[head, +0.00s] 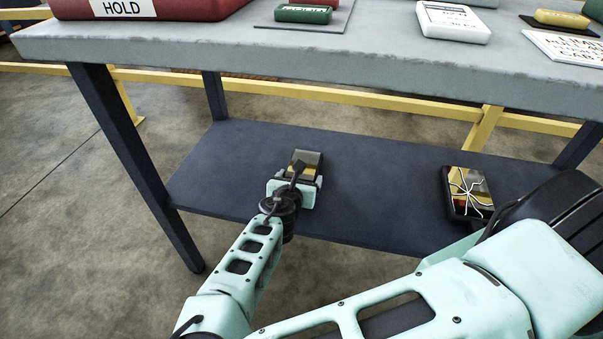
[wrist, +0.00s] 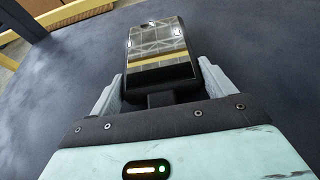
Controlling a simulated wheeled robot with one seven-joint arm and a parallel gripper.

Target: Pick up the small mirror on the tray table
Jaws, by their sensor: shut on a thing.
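A small mirror (head: 307,158) with a dark frame is at the lower shelf of the table, left of the shelf's middle. Its face reflects yellow and grey bars in the wrist view (wrist: 157,45). My gripper (head: 298,183) is shut on the mirror, with one pale finger on each side of its near end in the wrist view (wrist: 160,84). I cannot tell whether the mirror touches the shelf. A second mirror (head: 467,192), in a black frame with pale crack lines across its face, lies farther right on the same shelf.
The dark lower shelf (head: 385,175) is bare between the two mirrors. The grey tabletop (head: 330,60) overhangs it, carrying a red case (head: 190,8), a green box (head: 303,14), a white box (head: 453,22) and a sign (head: 570,47). A table leg (head: 140,165) stands at left; yellow rails run behind.

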